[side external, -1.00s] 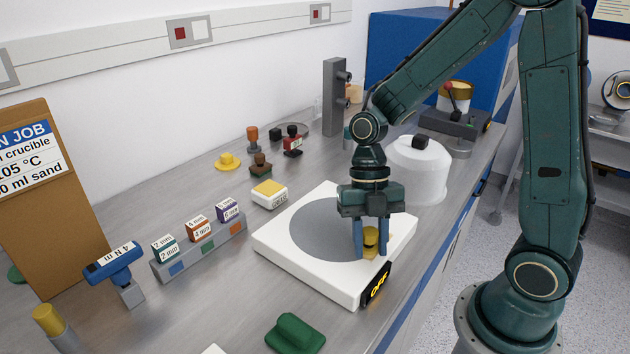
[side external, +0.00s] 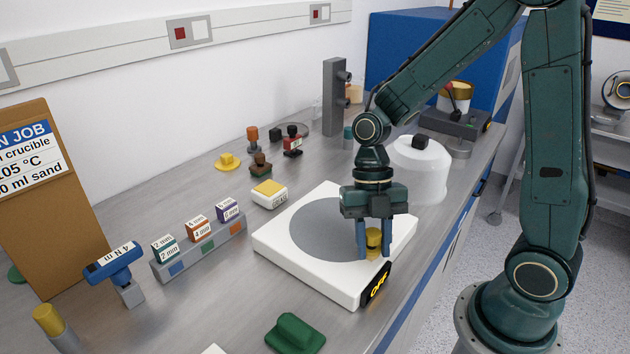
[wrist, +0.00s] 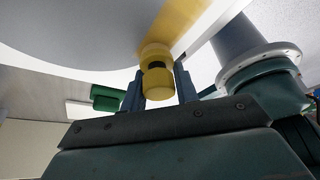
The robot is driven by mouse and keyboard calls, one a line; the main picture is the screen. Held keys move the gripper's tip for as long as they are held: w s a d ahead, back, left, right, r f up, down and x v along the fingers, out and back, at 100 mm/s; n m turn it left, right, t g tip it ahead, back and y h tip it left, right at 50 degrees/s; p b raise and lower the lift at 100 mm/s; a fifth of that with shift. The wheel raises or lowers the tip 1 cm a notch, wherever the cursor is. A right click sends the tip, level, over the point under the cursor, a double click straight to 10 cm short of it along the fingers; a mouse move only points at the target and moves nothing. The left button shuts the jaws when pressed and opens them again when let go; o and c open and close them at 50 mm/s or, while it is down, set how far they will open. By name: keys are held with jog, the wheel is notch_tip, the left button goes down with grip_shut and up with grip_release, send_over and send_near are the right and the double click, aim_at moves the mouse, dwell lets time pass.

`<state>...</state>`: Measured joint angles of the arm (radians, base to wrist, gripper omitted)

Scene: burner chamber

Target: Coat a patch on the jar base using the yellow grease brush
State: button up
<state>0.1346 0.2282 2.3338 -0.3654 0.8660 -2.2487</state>
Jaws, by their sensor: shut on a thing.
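My gripper (side external: 374,250) is shut on the yellow grease brush (side external: 373,240), which stands between its two blue fingers. It is over the front right part of the white square plate with a round grey disc (side external: 325,228), which looks like the jar base. In the wrist view the brush (wrist: 157,75) is held between the fingertips, and a yellow band (wrist: 187,20) runs beyond it. I cannot tell whether that band is grease or part of the brush. The brush's contact with the base is hidden.
A dark display (side external: 376,284) sits on the base's front edge. A white dome with a black knob (side external: 418,170) stands behind. A small white and yellow box (side external: 269,194) and a block rack (side external: 203,247) are left. A green object (side external: 295,334) lies in front.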

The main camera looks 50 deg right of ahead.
jog(key=shift+w, duration=0.3)
jog(key=shift+w, duration=0.8)
jog(key=shift+s, duration=0.1)
jog(key=shift+s, duration=0.75)
jog(key=shift+s, duration=0.1)
jog(key=shift+s, duration=0.65)
jog(key=shift+c, duration=1)
jog(key=shift+w, duration=0.2)
